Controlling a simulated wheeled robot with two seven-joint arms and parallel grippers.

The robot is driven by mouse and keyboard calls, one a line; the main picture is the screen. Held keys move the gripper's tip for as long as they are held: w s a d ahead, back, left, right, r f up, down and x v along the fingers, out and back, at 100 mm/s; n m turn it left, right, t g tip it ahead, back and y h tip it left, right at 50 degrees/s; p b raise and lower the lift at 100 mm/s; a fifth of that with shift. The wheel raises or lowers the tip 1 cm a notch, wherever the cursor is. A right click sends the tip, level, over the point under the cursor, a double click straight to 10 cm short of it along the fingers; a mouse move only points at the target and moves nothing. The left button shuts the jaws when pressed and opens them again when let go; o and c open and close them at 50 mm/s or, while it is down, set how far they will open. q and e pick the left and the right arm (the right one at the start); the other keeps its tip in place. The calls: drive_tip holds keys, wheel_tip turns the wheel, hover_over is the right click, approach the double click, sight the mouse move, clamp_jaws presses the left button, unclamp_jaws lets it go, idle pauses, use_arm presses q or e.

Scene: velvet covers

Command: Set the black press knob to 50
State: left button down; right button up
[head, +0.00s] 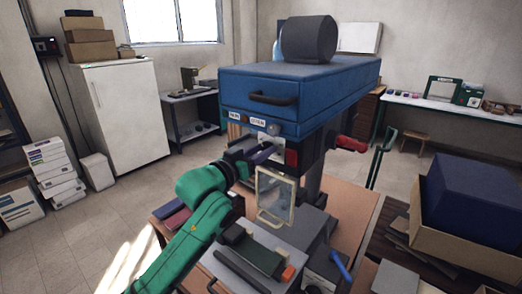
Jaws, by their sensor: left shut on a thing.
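The blue press (300,85) stands in the middle of the head view, with a dark handle and two small white labels on its front. My left gripper (266,152), on the green arm coming from below, is at the press's front panel, under the labels. It is shut on the black press knob, which the fingers mostly hide. The knob's setting cannot be read. A small grey knob (272,130) shows just above the gripper, and a red patch (291,157) is to its right. My right gripper is not in view.
A clear framed guard (275,197) hangs below the press head, close to my left gripper. A red-handled lever (350,144) sticks out at the right. A cardboard box (460,235) with a dark blue block stands at the lower right. Open floor lies to the left.

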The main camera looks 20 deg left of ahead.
use_arm(q)
drive_tip(key=m, duration=0.4)
drive_tip(key=shift+r+m+p, duration=0.35)
drive_tip(key=shift+m, duration=0.05)
drive_tip(key=m+p, duration=0.1)
drive_tip(key=m, duration=0.3)
drive_tip(key=shift+a, duration=0.1)
drive_tip(key=m+p, duration=0.1)
drive_tip(key=m, duration=0.5)
drive_tip(key=shift+r, duration=0.1)
drive_tip(key=m+p, duration=0.1)
drive_tip(key=m, duration=0.3)
drive_tip(key=m+p, duration=0.1)
drive_tip(key=m, duration=0.3)
drive_tip(key=m+p, duration=0.1)
drive_tip(key=m, duration=0.2)
drive_tip(key=shift+w+r+m, duration=0.1)
drive_tip(key=shift+m, duration=0.2)
drive_tip(key=m+p, duration=0.1)
drive_tip(key=m, duration=0.4)
drive_tip(key=shift+m, duration=0.4)
